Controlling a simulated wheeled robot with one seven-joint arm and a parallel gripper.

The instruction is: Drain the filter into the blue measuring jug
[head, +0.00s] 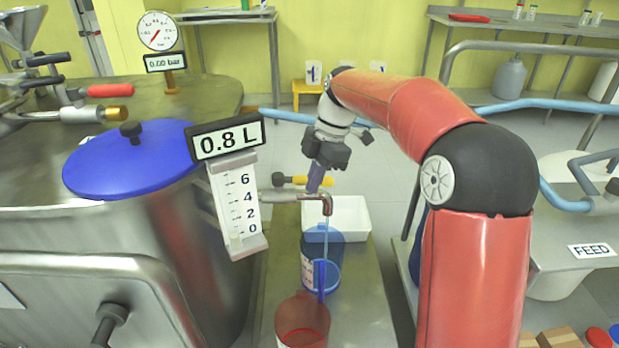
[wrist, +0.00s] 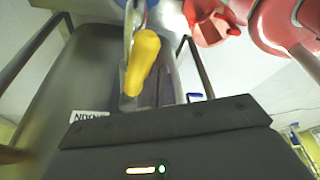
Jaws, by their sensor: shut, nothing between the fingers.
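The blue measuring jug (head: 309,272) stands upright on the bench, under the spout (head: 327,203) of the filter's drain tap. A thin pale stream runs from the spout down towards the jug; the liquid level inside is not clear. The tap's yellow handle (head: 326,182) lies sideways and shows large in the wrist view (wrist: 143,62). My gripper (head: 316,187) is shut and empty right by the handle; whether it touches cannot be told.
A red jug (head: 302,323) stands in front of the blue one on the narrow bench (head: 352,310). A white tray (head: 353,226) lies behind the blue jug. A gauge (head: 157,32) above the steel top reads 0.00 bar. A FEED vessel (head: 560,275) stands at right.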

